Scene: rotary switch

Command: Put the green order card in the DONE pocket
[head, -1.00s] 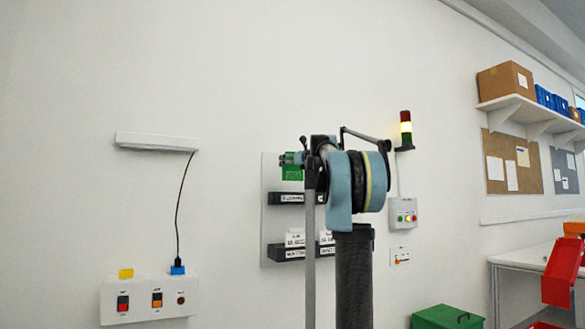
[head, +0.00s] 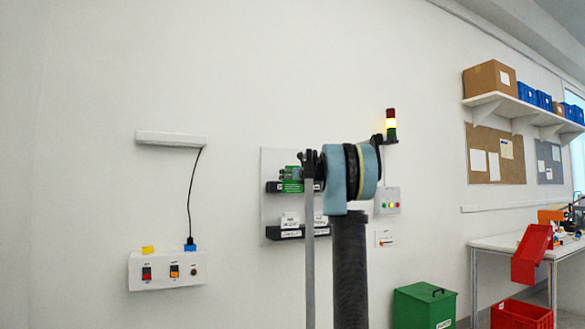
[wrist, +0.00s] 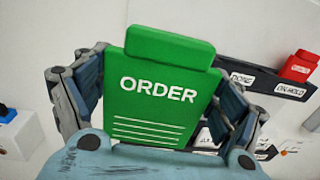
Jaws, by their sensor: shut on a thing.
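My gripper (wrist: 163,98) is shut on the green order card (wrist: 157,95), with a finger on each side of it. The card is upright, with ORDER and several white lines facing the wrist camera. In the head view the card (head: 291,173) is at the upper black pocket rack (head: 272,187) and overlaps it. In the wrist view the DONE pocket's label (wrist: 241,78) is to the right of the card, partly behind a finger. I cannot tell whether the card touches the rack.
A red card (wrist: 301,66) stands in the ON HOLD pocket (wrist: 290,90) beside DONE. A lower rack (head: 284,234) holds white cards. A switch box (head: 168,271) is on the wall at left. A green bin (head: 424,306) and a table (head: 500,243) are at right.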

